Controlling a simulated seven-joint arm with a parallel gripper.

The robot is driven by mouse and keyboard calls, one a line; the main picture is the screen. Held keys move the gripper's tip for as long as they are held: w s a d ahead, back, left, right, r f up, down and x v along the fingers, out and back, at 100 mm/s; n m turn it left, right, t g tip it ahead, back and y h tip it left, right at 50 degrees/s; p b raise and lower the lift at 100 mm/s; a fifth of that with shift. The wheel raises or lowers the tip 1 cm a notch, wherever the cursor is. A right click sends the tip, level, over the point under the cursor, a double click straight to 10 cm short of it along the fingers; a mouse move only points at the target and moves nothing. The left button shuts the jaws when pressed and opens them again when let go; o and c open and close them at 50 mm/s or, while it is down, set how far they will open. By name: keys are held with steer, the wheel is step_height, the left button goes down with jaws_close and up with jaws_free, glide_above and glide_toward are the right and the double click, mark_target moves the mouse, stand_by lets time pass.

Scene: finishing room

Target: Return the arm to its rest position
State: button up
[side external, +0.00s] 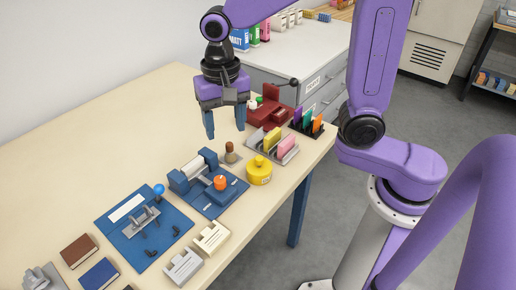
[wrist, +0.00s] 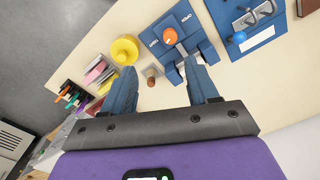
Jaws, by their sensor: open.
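My purple arm reaches over the cream table (side external: 115,120). My gripper (side external: 225,132) points down above the table's far part, left of the red device (side external: 266,108). Its two blue fingers stand apart with nothing between them. In the wrist view my gripper (wrist: 165,82) is also open and empty. A small brown-topped stamp (side external: 230,150) stands on the table near the fingers, apart from them. In the wrist view the stamp (wrist: 151,76) shows between the fingertips, on the table below.
A blue press (side external: 205,182) with an orange knob, a yellow round container (side external: 259,172) and a grey tray (side external: 286,156) of coloured blocks stand nearby. A blue board (side external: 120,242) and books (side external: 80,250) lie nearer the camera. The table's left side is clear.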

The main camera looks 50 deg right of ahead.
steer(key=s+d+f+n, duration=0.1)
steer(key=s+d+n, duration=0.4)
steer(key=s+n, duration=0.4)
steer(key=s+d+f+n, duration=0.1)
steer(key=s+d+n, duration=0.5)
steer(key=s+n, duration=0.3)
steer(key=shift+s+f, duration=0.15)
steer(key=shift+s, duration=0.7)
